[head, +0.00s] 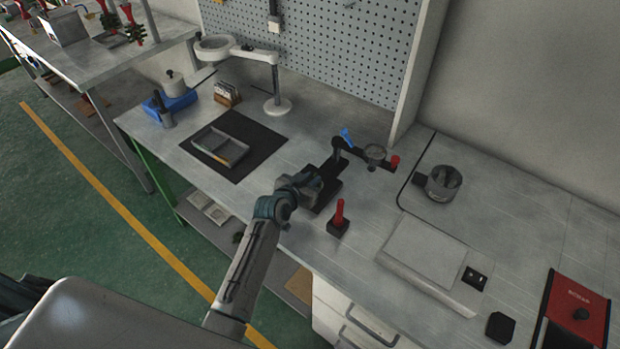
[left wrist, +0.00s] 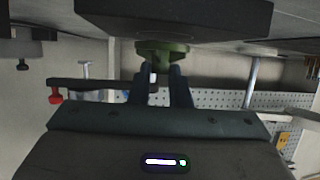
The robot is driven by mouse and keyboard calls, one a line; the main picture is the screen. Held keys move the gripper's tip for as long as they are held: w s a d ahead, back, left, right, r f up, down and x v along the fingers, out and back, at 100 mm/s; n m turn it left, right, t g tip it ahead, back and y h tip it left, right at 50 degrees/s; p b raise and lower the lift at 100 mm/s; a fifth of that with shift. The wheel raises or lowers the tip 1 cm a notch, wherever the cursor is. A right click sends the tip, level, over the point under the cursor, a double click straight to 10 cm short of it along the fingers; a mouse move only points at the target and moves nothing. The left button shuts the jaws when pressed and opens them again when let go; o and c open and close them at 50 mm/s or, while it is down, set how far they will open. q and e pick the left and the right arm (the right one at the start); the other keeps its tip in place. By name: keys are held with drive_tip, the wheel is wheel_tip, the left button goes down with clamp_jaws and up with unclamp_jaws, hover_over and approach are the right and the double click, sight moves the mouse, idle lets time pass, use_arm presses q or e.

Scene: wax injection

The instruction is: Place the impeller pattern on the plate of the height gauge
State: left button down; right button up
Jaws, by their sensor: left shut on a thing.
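The green impeller pattern (left wrist: 162,52) shows in the left wrist view, right at the tips of my left gripper (left wrist: 165,82), which is shut on it. The black plate of the height gauge (left wrist: 175,16) lies right against or very close to the pattern; I cannot tell whether they touch. In the head view my left gripper (head: 312,184) is over the black base of the height gauge (head: 326,197) and hides the pattern. My right gripper is not in view.
A red-handled tool in a black block (head: 338,226) stands just in front of the gauge. A grey flat device (head: 425,250) and a metal pot (head: 443,182) are to the right. A grey tray (head: 220,147) on a black mat and a magnifier lamp (head: 277,105) are to the left.

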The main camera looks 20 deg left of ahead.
use_arm(q)
drive_tip(key=shift+f, duration=0.5)
drive_tip(key=c, duration=1.3)
unclamp_jaws()
drive_tip(key=shift+c, duration=0.2)
use_arm(e)
drive_tip(key=shift+a, duration=0.4)
